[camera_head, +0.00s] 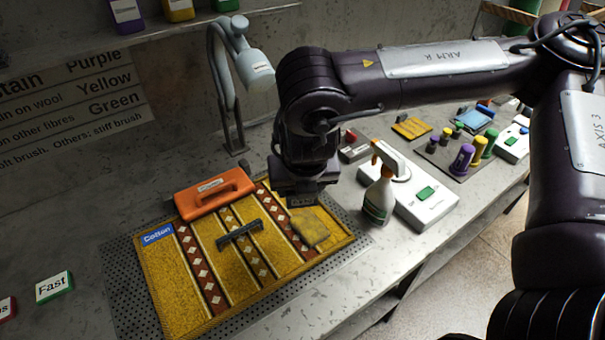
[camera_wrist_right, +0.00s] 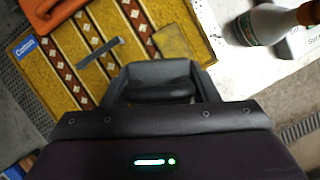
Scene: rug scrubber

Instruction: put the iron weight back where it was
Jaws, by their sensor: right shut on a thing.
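My right gripper (camera_head: 302,190) hangs over the back right part of the yellow rug (camera_head: 190,312). In the right wrist view the gripper (camera_wrist_right: 160,88) is shut on a dark block (camera_wrist_right: 160,72), which looks like the iron weight. In the head view the block is mostly lost against the dark gripper, and I cannot tell whether it touches the rug. A dark grey bar (camera_head: 240,232) lies across the rug's stripes. A dull yellow pad (camera_head: 310,228) lies on the rug's right part. My left gripper is not in view.
An orange handled tool (camera_head: 214,193) lies at the rug's back edge, under a grey lamp (camera_head: 255,70). A "Fast" block (camera_head: 54,287) sits front left.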

